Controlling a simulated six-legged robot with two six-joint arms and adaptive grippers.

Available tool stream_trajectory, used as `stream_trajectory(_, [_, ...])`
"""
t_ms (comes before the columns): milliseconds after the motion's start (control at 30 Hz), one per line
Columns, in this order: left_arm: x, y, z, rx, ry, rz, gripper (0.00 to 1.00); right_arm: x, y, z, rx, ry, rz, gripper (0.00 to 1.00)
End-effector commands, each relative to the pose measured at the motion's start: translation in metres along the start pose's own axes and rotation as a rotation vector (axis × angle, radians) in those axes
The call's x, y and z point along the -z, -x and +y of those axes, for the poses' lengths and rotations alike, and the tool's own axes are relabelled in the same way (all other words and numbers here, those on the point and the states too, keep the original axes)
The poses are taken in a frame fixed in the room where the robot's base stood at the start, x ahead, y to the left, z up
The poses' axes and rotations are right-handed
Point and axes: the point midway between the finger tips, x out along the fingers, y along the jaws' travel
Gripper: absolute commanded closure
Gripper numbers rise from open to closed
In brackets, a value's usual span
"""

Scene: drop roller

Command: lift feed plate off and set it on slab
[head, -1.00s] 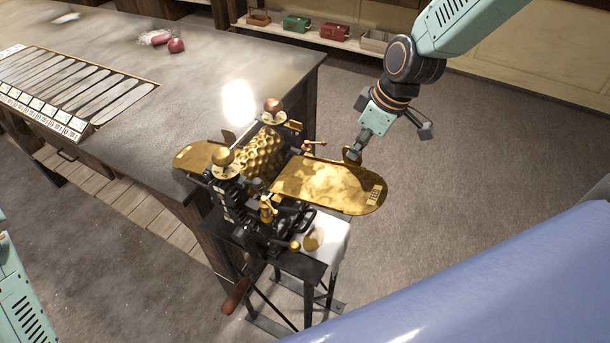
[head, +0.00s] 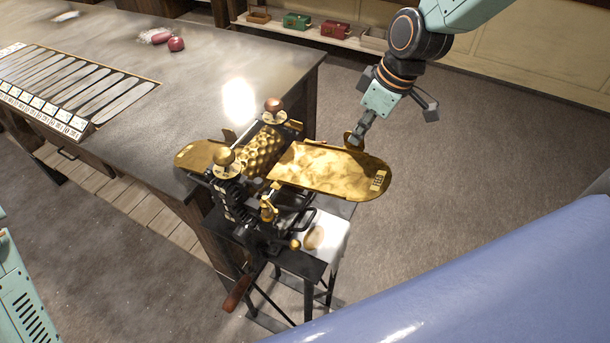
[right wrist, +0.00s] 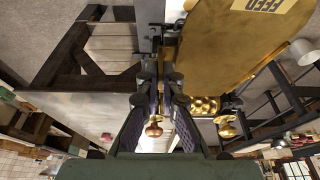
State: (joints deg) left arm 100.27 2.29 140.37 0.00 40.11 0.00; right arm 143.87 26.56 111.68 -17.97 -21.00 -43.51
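The brass feed plate (head: 330,166), with a rounded outer end and a small label, extends right from the drop roller machine (head: 250,185). In the right wrist view the plate (right wrist: 220,50) reads FEED. My right gripper (head: 354,138) is at the brass lug on the plate's far edge. Its fingers (right wrist: 164,78) are close together there, and the plate moves with them. The plate is slightly raised and tilted; whether its inner end touches the machine is hidden. The grey slab top (head: 215,75) lies left of the machine. My left gripper is out of view.
A second brass plate (head: 203,155) sits on the machine's left side, over the slab edge. The crank handle (head: 238,292) sticks out in front. A moulds tray (head: 75,90) and red candies (head: 176,44) occupy the slab; its middle is bare.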

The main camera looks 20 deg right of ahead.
Motion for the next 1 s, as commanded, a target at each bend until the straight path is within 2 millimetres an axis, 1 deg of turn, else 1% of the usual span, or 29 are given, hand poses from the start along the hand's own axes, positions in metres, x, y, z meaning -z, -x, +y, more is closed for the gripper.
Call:
stream_trajectory(33, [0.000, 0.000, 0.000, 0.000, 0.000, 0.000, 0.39, 0.002, 0.004, 0.001, -0.002, -0.001, 0.003, 1.00])
stream_trajectory(700, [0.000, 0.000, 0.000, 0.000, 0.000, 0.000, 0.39, 0.011, 0.033, 0.001, -0.002, -0.002, 0.002, 1.00])
stream_trajectory(1000, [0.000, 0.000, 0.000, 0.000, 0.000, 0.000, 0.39, 0.012, 0.038, 0.001, -0.002, -0.002, 0.002, 1.00])
